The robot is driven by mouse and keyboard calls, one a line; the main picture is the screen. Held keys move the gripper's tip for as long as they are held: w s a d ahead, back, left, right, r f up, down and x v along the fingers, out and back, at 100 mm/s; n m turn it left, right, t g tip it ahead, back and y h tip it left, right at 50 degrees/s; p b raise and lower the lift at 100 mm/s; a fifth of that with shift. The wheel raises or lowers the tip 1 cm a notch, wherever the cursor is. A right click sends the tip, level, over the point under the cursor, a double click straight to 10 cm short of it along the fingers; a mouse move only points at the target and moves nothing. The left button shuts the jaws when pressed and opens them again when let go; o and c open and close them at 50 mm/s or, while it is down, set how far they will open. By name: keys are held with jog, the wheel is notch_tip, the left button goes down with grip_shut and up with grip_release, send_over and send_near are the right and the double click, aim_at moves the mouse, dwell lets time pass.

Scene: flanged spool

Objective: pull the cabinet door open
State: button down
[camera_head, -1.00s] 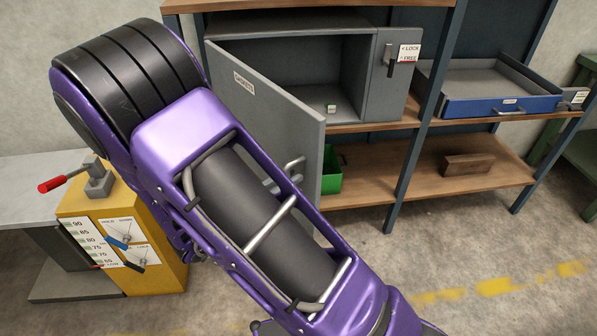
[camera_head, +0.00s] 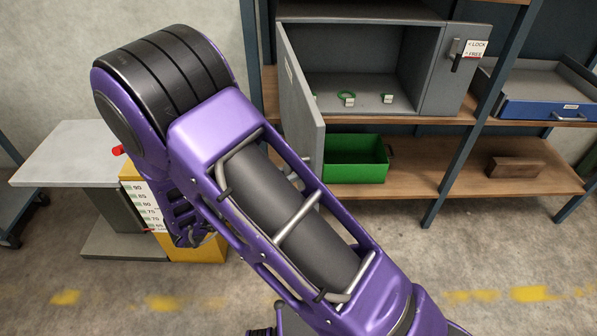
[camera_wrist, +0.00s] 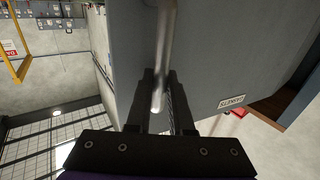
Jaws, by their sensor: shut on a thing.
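The grey cabinet (camera_head: 433,85) stands on the shelf in the head view. Its door (camera_head: 298,92) is hinged on the left and swung wide open, seen nearly edge-on. In the wrist view the grey door panel (camera_wrist: 215,60) fills the upper middle, with a label near its right side. The metal bar handle (camera_wrist: 166,35) runs down between the two black fingers of my gripper (camera_wrist: 160,90), which is shut on it. In the head view my arm hides the gripper and most of the handle.
Inside the cabinet lie small tagged items, one with a green ring (camera_head: 347,96). A green bin (camera_head: 357,168) sits on the shelf below. A blue drawer tray (camera_head: 540,110) is at right. A yellow stand (camera_head: 205,248) is behind my arm at left. Floor in front is clear.

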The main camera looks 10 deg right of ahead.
jog(key=shift+a, duration=0.65)
jog(key=c, duration=0.8)
grip_release()
jog(key=shift+a, duration=0.1)
jog(key=v, duration=1.7)
jog(key=shift+a, duration=0.1)
